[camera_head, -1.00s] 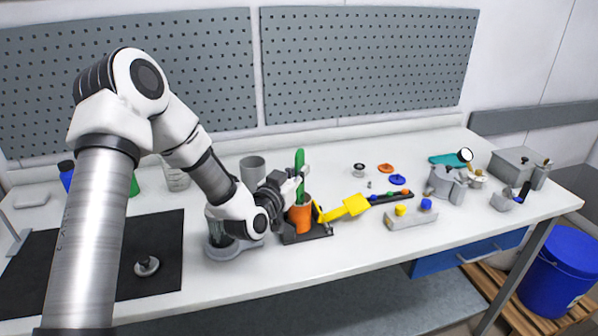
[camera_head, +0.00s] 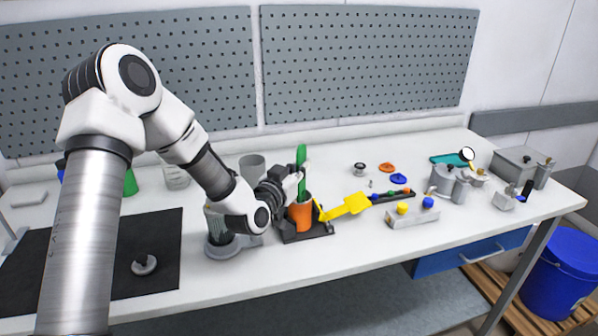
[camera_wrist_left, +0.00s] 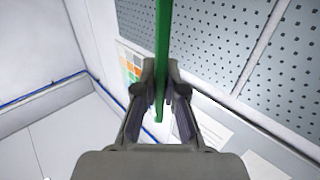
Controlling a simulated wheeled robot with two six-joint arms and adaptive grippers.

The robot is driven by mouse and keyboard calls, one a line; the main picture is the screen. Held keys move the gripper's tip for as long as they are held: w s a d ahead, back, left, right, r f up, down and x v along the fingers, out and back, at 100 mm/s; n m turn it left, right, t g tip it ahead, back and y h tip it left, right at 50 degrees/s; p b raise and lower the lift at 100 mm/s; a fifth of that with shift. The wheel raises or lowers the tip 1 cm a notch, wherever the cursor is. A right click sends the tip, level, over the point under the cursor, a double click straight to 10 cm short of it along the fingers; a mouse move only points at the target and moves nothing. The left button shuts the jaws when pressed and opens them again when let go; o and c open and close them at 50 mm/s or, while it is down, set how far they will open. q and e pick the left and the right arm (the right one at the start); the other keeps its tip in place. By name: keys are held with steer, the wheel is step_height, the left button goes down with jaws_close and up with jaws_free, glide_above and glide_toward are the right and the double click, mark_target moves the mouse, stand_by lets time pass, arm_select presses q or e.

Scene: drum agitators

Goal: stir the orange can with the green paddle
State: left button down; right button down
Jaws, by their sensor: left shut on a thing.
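The orange can (camera_head: 300,214) stands upright in a black holder (camera_head: 309,235) at the middle of the bench. The green paddle (camera_head: 301,155) stands nearly upright over the can, its lower end inside the can and hidden by the wall. My left gripper (camera_head: 299,176) is shut on the paddle just above the can's rim. In the left wrist view the green paddle (camera_wrist_left: 162,60) runs between the two fingers. My right gripper is not in view.
A yellow scoop-like tool (camera_head: 348,206) lies right of the can. A grey block with yellow and blue knobs (camera_head: 412,215) stands near the front edge. A grey cup (camera_head: 252,168) stands behind my arm. A round-based grey vessel (camera_head: 222,248) is left of the can.

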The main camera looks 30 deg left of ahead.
arm_select(q)
steer(key=shift+s+a, duration=0.2)
steer(key=shift+s, duration=0.15)
steer(key=shift+d+f, duration=0.1)
steer(key=shift+d, duration=0.1)
steer(key=shift+w+d, duration=0.1)
step_height(320, 180, up, 13)
steer(key=p, duration=0.9)
